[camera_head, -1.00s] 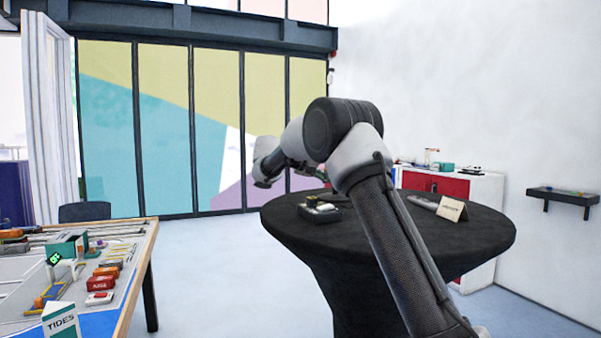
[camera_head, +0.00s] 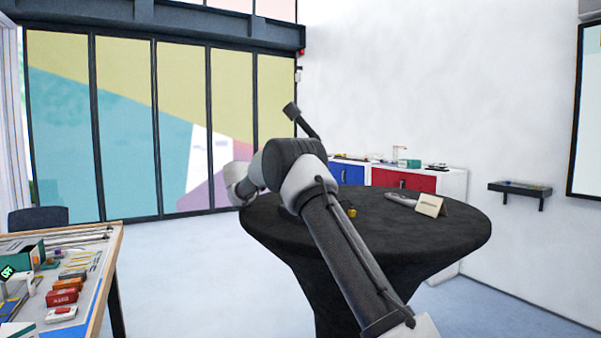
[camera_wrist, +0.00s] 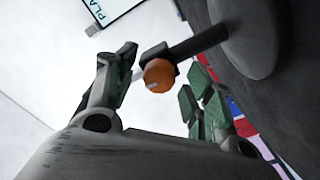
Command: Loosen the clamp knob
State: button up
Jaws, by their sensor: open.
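The clamp knob (camera_wrist: 159,75) is orange and round with a small pale mark, in the wrist view. It sits on a black block at the end of a dark rod (camera_wrist: 198,43). My gripper (camera_wrist: 163,62) is open, with green-padded fingers on either side of the knob in the picture. No contact shows, and I cannot tell how deep the knob lies between the fingers. In the head view a dark slanted rod with an end block (camera_head: 291,110) rises behind my arm. The knob does not show there, and my gripper is hidden behind my arm.
A workbench (camera_head: 112,262) with several boxes is at left. A cabinet (camera_head: 455,188) stands behind. Floor between is clear.

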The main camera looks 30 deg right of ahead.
jog(key=shift+d, duration=0.1)
jog(key=c, duration=1)
jog(key=shift+n, duration=0.3)
jog(key=n, duration=0.3)
jog(key=shift+n, duration=0.3)
jog(key=n, duration=0.3)
jog(key=shift+n, duration=0.3)
jog(key=n, duration=0.4)
jog(key=shift+n, duration=1.9)
